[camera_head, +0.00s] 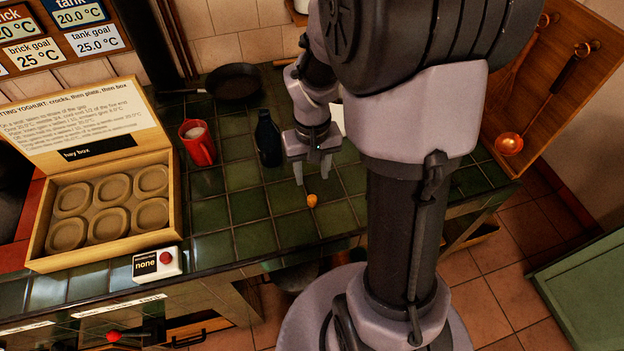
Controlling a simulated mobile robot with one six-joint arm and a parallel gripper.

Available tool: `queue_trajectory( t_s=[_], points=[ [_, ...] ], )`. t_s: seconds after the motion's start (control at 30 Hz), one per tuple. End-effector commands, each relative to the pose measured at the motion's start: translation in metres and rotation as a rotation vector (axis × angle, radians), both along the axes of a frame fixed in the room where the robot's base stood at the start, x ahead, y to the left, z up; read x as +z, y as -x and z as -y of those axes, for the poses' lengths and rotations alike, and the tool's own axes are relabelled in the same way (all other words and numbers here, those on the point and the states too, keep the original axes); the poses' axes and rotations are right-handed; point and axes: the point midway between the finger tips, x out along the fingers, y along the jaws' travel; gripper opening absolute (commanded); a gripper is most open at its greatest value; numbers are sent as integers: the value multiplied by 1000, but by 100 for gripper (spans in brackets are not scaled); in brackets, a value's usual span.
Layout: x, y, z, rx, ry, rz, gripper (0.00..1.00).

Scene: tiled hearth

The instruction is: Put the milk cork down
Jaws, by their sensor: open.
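The milk cork, which appears to be the small orange-tan piece (312,200), lies on the green tiled top near its front edge. My gripper (313,172) points down just above and behind it, with its two fingers apart and nothing visible between them. The cork seems clear of the fingertips, though the exact gap is hard to tell. A dark blue bottle (268,140) stands upright on the tiles to the left of my gripper.
A red mug (198,143) with pale contents stands left of the bottle. A black pan (233,82) lies behind. The open hay box (45,245) with several round hollows is at left, beside a small red-button box (157,264). Tiles (228,205) left of the cork are clear.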

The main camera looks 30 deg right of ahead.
Motion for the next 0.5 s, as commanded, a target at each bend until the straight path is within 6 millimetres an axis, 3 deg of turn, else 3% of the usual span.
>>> queue_trajectory(
  t_s=[0.17,0.27,0.4,0.5],
  points=[
    [30,1,-7,-4,1,27,44],
    [76,10,-35,-26,-5,127,44],
    [143,51,-92,-66,-65,314,44],
    [170,84,-123,-84,-128,422,44]
  ],
)
